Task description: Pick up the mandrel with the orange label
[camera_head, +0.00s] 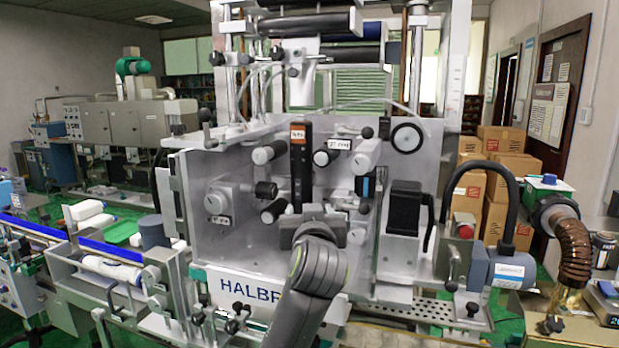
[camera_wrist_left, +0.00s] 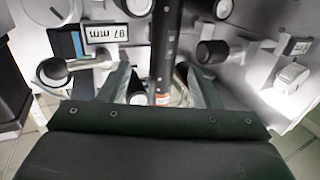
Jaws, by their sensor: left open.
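The mandrel with the orange label (camera_head: 301,172) is a long black bar, upright in front of the grey machine panel. Its orange label is near its top in the head view. In the left wrist view the mandrel (camera_wrist_left: 165,45) runs down the middle, with a small orange patch low on it. My left gripper (camera_head: 312,218) is at the bar's lower part in the head view. In the left wrist view my left gripper (camera_wrist_left: 160,78) is open, with one finger on each side of the bar. Contact cannot be told. My right gripper is not in view.
White and black rollers (camera_head: 263,154) stick out of the panel around the bar. A small white size plate (camera_wrist_left: 106,33) is beside it. A black box (camera_head: 404,207) stands to the right, and a red button (camera_head: 464,230) is beyond it.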

